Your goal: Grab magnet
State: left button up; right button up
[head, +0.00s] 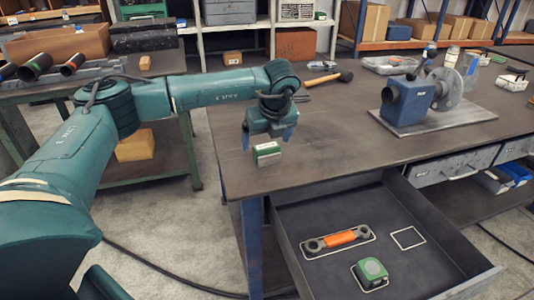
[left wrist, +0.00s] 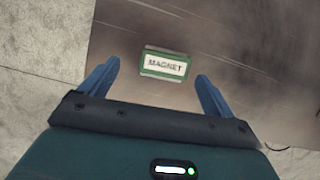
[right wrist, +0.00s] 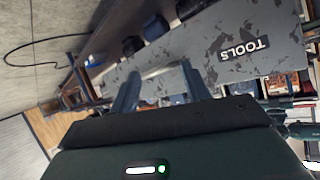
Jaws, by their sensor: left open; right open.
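The magnet (head: 267,153) is a small green and white block near the left front corner of the workbench top. In the left wrist view the magnet (left wrist: 165,64) shows a white label reading MAGNET in a green frame. My left gripper (head: 275,135) is above the bench, just behind and over the magnet in the head view. Its blue fingers (left wrist: 160,80) are spread, with the magnet ahead of and between them, not gripped. My right gripper (right wrist: 155,75) is open and empty in its wrist view, facing a grey speckled surface labelled TOOLS. It is not in the head view.
The workbench (head: 330,150) bears a hammer (head: 328,79) and a blue vise-like fixture with a flanged pipe (head: 420,97) on a plate. An open drawer (head: 440,250) below holds an orange-handled tool (head: 340,239) and a green tape measure (head: 370,272).

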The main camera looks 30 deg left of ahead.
aim_at(267, 147)
pick_arm(q)
jog(key=shift+d+p+x, duration=0.15)
jog(key=shift+x, duration=1.2)
jog(key=shift+d+p+x, duration=0.15)
jog(key=shift+x, duration=1.15)
jog(key=shift+w, duration=0.2)
jog(key=c, duration=1.3)
